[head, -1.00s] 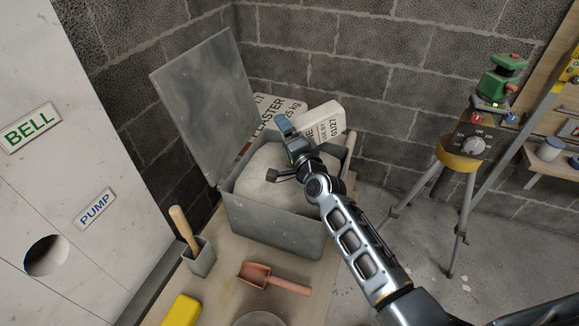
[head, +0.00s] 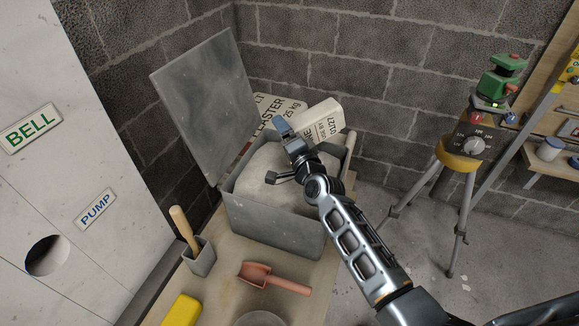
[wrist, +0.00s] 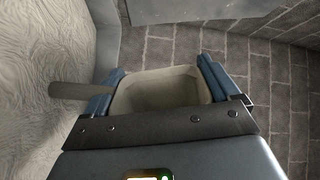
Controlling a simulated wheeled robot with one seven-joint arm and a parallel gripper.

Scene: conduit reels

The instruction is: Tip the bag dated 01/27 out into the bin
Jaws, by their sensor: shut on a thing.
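The cream bag (head: 326,121) printed 01/27 and USE BY is in my gripper (head: 291,132), tilted above the back right of the bin. In the wrist view the blue fingers of my gripper (wrist: 160,86) press on both sides of the bag (wrist: 160,92). One end of the bag faces that camera; I cannot tell whether it is open. The bin (head: 270,222) is a grey metal box with its lid (head: 203,105) raised. Pale material (head: 262,170) fills much of it and shows at the left of the wrist view. No pouring stream is visible.
A larger plaster sack (head: 283,108) marked 25 kg lies behind the bin. A red scoop (head: 272,278), a grey holder (head: 201,260) with a wooden handle and a yellow object (head: 182,310) are in front. A tripod instrument (head: 462,155) stands at right.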

